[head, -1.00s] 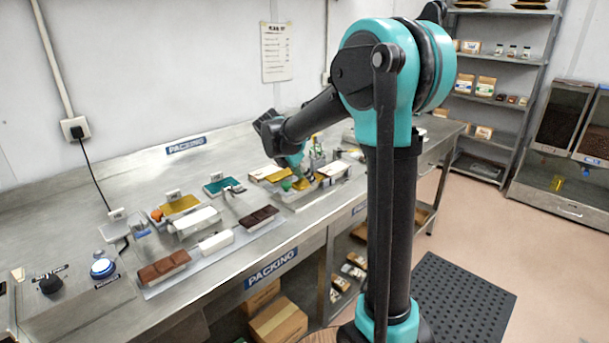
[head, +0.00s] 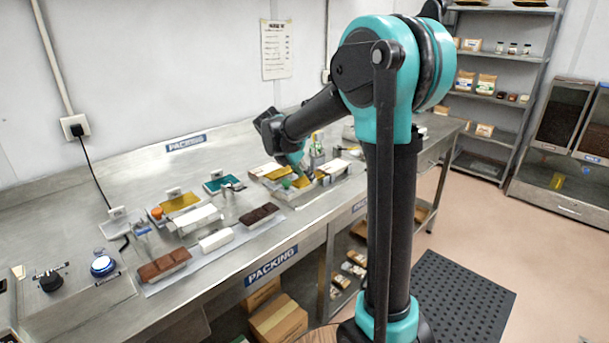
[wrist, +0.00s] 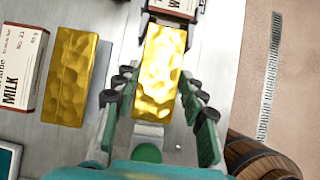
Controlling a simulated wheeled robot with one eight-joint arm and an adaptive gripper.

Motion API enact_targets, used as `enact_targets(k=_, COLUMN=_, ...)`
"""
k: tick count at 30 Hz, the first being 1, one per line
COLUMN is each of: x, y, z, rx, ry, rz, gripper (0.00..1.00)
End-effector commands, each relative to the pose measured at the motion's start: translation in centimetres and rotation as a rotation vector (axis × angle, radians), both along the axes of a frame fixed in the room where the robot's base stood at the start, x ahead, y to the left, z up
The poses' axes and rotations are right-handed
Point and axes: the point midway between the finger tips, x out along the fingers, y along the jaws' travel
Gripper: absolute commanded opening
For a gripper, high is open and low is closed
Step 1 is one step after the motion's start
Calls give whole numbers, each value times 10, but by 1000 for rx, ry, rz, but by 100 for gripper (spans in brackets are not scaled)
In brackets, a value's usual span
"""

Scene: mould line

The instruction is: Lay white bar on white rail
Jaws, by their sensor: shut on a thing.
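My gripper (wrist: 159,82) is shut on a gold-foil bar (wrist: 161,65), whose sides lie between the fingertips in the wrist view. In the head view my gripper (head: 302,178) is low over the far part of the bench, and the bar it holds is mostly hidden there. A small white bar (head: 216,240) lies on the pale strip (head: 196,258) at the front, between a brown bar (head: 164,265) and a dark bar (head: 259,214). A longer white block (head: 197,219) is behind it. Which one is the white rail I cannot tell.
A second gold bar (wrist: 76,78) lies left of my gripper, beside a box marked MILK (wrist: 21,66). A gold pad (head: 180,202) and a teal pad (head: 221,183) stand behind the strip. A blue button (head: 103,266) is at the left. A barrel (wrist: 260,158) shows lower right.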

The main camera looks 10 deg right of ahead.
Motion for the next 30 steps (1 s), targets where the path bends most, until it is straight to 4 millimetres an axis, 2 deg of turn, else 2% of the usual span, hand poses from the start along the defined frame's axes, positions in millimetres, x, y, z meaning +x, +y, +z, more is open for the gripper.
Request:
enact_targets(k=29, x=0, y=0, z=-3, rx=0, ry=0, rz=0, gripper=8)
enact_targets(k=30, x=0, y=0, z=-3, rx=0, ry=0, rz=0, gripper=44)
